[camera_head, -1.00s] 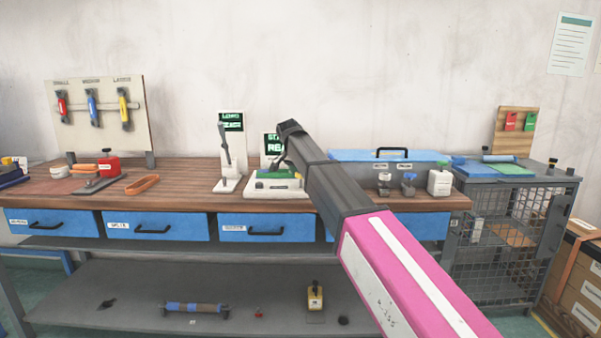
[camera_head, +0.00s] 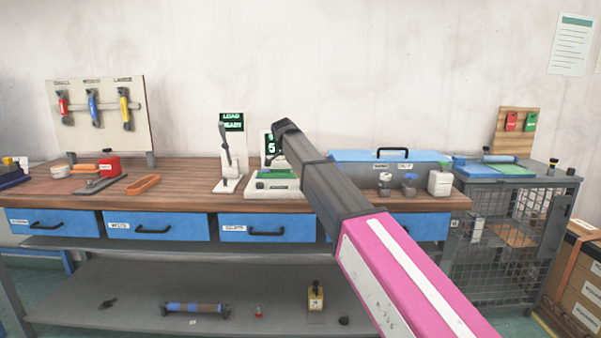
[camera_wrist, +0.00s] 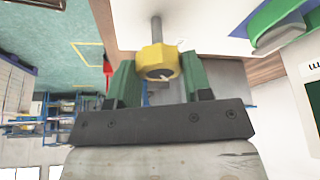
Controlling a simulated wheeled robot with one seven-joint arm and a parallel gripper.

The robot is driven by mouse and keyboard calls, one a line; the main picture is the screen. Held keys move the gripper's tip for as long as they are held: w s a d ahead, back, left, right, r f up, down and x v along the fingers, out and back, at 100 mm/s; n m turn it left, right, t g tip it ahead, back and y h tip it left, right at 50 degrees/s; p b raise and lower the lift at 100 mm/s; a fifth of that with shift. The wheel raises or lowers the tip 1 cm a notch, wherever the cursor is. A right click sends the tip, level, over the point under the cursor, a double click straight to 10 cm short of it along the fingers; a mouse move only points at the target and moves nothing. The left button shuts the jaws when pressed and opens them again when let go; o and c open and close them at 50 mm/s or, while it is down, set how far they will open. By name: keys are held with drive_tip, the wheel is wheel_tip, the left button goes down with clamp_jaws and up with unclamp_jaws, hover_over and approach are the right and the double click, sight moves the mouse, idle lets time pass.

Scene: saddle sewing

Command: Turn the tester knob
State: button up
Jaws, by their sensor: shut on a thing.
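The yellow hex-shaped knob (camera_wrist: 158,56) on a metal shaft shows in the wrist view. My gripper (camera_wrist: 159,70) has its green fingers on either side of the knob and is shut on it. In the head view my dark arm covers the gripper and the knob. A white tester (camera_head: 258,194) with a green top stands on the bench just left of my arm. Its small screen (camera_head: 269,150) is partly hidden by the arm and shows a green "5". White and green parts also fill the right of the wrist view.
A lever stand (camera_head: 228,183) with a "LOAD READY" screen (camera_head: 232,121) is close on the left. Small bottles (camera_head: 439,181) and a blue case (camera_head: 375,156) are right of my arm.

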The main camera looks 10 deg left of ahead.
idle(0.3)
drive_tip(key=o, duration=0.9)
drive_tip(key=v, duration=1.1)
drive_tip(key=shift+f, duration=0.1)
